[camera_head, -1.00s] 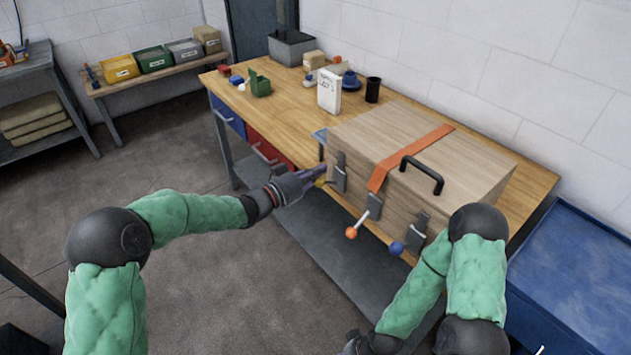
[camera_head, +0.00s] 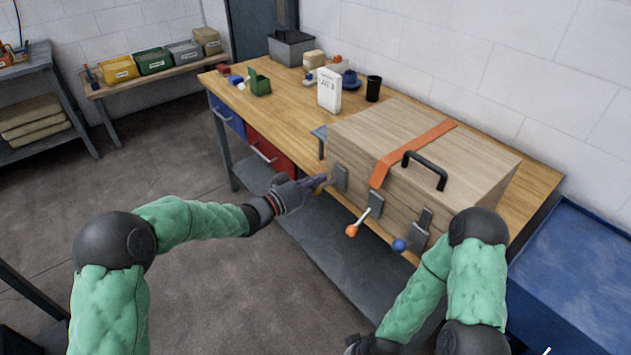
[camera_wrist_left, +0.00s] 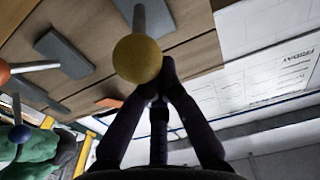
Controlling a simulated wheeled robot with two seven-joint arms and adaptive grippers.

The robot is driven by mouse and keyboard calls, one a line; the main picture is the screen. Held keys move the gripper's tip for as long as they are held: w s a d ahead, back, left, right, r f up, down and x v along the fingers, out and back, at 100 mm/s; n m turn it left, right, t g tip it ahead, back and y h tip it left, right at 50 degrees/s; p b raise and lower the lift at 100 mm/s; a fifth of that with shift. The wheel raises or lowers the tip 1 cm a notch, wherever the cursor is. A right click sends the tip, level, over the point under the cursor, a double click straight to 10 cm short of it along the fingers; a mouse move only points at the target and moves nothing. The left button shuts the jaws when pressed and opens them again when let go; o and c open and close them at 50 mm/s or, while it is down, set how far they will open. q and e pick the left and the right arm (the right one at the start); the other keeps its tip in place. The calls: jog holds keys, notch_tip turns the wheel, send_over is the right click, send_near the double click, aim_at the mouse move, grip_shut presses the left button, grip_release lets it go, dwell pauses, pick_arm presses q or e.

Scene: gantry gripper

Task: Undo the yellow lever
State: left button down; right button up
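The yellow lever ends in a yellow ball (camera_wrist_left: 138,58) on a grey rod, on the wooden crate's (camera_head: 395,200) front at its left latch plate (camera_head: 340,178). In the head view the ball is mostly hidden by my left gripper (camera_head: 322,180). In the left wrist view my left gripper (camera_wrist_left: 160,82) has its dark fingers drawn together at the tips. The tips are right beside the ball and seem to touch it, with the ball not clearly between them. My right gripper (camera_head: 358,346) is low at the bottom edge, its fingers not clear.
An orange-ball lever (camera_head: 352,230) and a blue-ball lever (camera_head: 399,245) stick out from the crate front, right of the yellow one. An orange strap (camera_head: 410,152) and black handle (camera_head: 426,168) are on the lid. The workbench (camera_head: 290,108) holds small items farther left.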

pick_arm(q)
jog(key=shift+f+b, duration=0.45)
jog(key=shift+f, duration=0.5)
jog(key=shift+s+a+r+p, duration=0.1)
jog(key=shift+a+r+p, duration=0.2)
jog(key=shift+r, duration=0.1)
jog(key=shift+s+a+r+p, duration=0.4)
jog(key=shift+s+a, duration=0.05)
jog(key=shift+a, duration=0.05)
jog(key=p+v, duration=0.1)
jog(key=v, duration=0.6)
